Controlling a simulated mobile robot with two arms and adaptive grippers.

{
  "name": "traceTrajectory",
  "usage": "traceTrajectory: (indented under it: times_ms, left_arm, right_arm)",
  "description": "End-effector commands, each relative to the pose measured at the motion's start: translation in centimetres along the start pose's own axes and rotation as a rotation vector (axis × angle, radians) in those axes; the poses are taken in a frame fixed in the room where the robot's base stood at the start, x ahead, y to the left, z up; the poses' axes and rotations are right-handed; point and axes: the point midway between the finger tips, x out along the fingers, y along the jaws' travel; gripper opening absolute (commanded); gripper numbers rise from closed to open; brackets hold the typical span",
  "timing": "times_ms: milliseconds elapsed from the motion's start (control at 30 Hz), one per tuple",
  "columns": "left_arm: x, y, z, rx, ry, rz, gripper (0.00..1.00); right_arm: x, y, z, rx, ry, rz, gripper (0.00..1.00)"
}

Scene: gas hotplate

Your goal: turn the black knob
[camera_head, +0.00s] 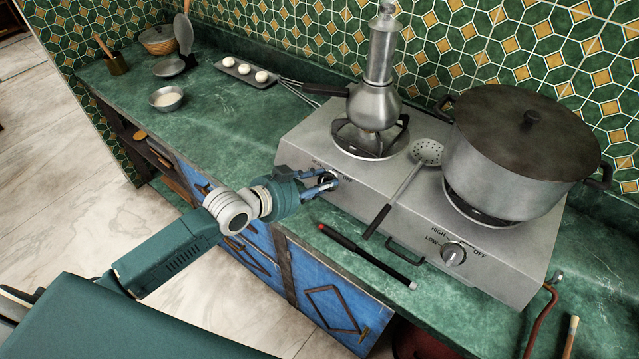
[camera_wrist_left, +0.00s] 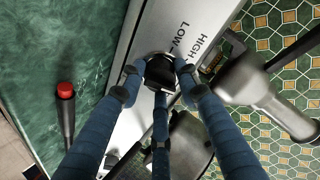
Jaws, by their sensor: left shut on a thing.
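The black knob (camera_wrist_left: 160,70) sits on the front of the silver gas hotplate (camera_head: 405,215), at its left side. My left gripper (camera_head: 328,181) reaches it from the front left. In the left wrist view the blue fingers (camera_wrist_left: 158,75) are closed around the knob, touching its sides. The words LOW and HIGH show beside the knob in the wrist view. In the head view the fingers partly hide the knob. My right gripper does not show.
A steamer-like pot (camera_head: 375,100) and a large lidded pot (camera_head: 520,150) stand on the burners. A skimmer (camera_head: 410,180) lies between them. A black stick with a red end (camera_head: 365,253) lies on the counter in front.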

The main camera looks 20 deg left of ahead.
Motion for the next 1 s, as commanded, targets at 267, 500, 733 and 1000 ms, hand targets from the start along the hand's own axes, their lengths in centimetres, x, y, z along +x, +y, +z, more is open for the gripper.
traceTrajectory:
  times_ms: [267,500,733,1000]
  left_arm:
    - [-0.1,-0.6,-1.0,0.012,0.019,-0.012,0.06]
    - [-0.1,-0.6,-0.9,0.011,0.019,-0.012,0.51]
    - [0.0,-0.3,-0.5,0.008,0.011,-0.007,0.51]
    - [-1.3,-0.2,-0.2,0.008,0.005,-0.005,0.51]
  right_arm:
    - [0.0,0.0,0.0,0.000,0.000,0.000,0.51]
    - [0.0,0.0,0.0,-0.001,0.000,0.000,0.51]
    - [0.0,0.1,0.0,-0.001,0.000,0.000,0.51]
    - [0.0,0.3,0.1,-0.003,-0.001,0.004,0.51]
